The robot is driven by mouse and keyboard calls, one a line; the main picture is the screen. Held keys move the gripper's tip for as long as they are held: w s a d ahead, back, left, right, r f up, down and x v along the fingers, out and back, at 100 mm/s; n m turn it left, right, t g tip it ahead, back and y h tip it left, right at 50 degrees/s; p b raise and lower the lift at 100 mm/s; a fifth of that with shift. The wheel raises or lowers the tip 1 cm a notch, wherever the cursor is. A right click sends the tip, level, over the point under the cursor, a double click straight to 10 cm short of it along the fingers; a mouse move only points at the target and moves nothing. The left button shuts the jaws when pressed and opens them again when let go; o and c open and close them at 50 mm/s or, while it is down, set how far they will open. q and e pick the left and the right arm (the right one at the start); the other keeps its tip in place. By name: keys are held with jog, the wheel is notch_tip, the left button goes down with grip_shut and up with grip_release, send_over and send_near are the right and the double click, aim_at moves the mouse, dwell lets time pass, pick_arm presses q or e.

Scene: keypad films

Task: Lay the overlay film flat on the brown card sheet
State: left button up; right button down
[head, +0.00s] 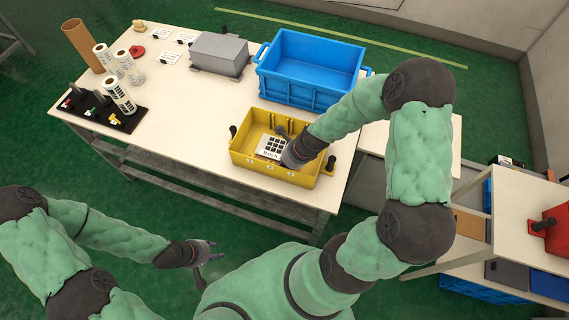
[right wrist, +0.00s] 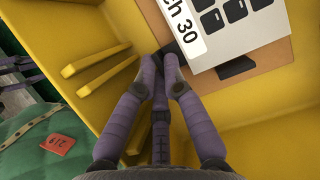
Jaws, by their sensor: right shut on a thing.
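The overlay film (head: 269,147) is a white sheet with black key squares and a printed label, inside the yellow crate (head: 240,160). In the right wrist view the film (right wrist: 203,52) lies over the brown card sheet (right wrist: 257,62), whose border shows at the left and below. My right gripper (head: 285,150) reaches into the crate. Its fingers (right wrist: 162,63) are shut on the film's near corner, though the fingertips partly hide the grip. I cannot tell whether the film touches the card all over. My left gripper (head: 211,255) is open and empty, off the table's front edge.
A blue crate (head: 305,88) and a grey box (head: 219,55) stand behind the yellow crate. Label rolls (head: 120,96), a black holder (head: 90,115) and a brown tube (head: 82,46) are at the left. The table's front middle (head: 190,130) is clear.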

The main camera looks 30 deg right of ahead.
jog(key=shift+f, duration=0.5)
dwell(0.7)
jog(key=c, duration=1.3)
grip_release()
jog(key=shift+o, duration=0.2)
jog(key=v, duration=1.2)
